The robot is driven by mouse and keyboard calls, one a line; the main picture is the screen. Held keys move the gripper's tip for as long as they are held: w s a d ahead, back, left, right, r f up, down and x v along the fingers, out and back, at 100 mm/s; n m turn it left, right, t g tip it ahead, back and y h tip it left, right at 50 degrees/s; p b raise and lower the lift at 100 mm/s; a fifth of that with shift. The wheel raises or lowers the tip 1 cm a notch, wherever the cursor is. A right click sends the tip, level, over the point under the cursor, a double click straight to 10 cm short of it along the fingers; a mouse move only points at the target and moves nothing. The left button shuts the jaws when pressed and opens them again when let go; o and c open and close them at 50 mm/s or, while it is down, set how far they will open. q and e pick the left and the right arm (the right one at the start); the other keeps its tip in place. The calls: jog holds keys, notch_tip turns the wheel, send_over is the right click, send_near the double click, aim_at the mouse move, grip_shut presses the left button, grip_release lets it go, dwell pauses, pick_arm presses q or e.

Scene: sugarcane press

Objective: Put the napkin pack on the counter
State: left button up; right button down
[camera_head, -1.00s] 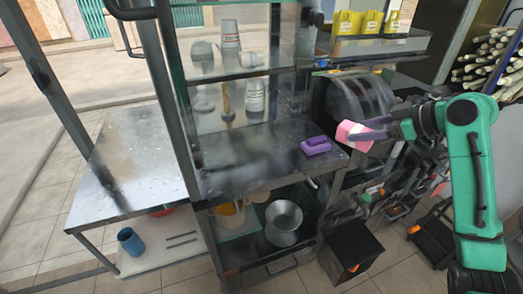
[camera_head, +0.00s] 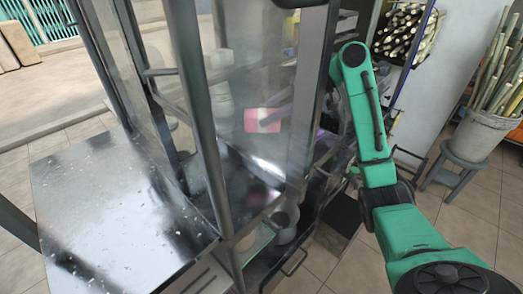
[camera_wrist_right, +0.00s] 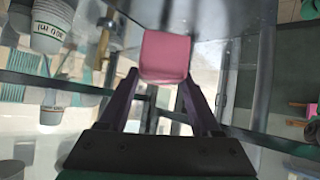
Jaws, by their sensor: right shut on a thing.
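The pink napkin pack (camera_head: 262,120) shows through the glass of the press stand in the head view. My right gripper (camera_head: 272,119) is shut on it and holds it in the air above the metal counter (camera_head: 245,178) inside the stand. In the right wrist view the pack (camera_wrist_right: 165,57) sits between the purple fingertips (camera_wrist_right: 160,82). Its underside and the gap to the counter cannot be told. My left gripper is in neither view.
A bare steel side table (camera_head: 110,200) lies at the left. Stacked paper cups (camera_wrist_right: 50,25) are close at the left of the wrist view. A cane bucket (camera_head: 487,130) stands at the right.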

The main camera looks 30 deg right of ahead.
jog(key=f, duration=0.6)
jog(key=shift+w+a+p, duration=0.1)
jog(key=shift+a+p, duration=0.1)
jog(key=shift+p, duration=0.1)
jog(key=f, duration=0.3)
jog(key=shift+w+a, duration=0.2)
jog(key=shift+a, duration=0.2)
jog(key=f, duration=0.3)
jog(key=shift+s+d+f+p, duration=0.15)
jog(key=shift+d+f+p, duration=0.15)
jog(key=shift+p, duration=0.1)
jog(key=shift+c, duration=2.2)
grip_release()
jog(key=shift+a, duration=0.1)
jog(key=o, duration=0.4)
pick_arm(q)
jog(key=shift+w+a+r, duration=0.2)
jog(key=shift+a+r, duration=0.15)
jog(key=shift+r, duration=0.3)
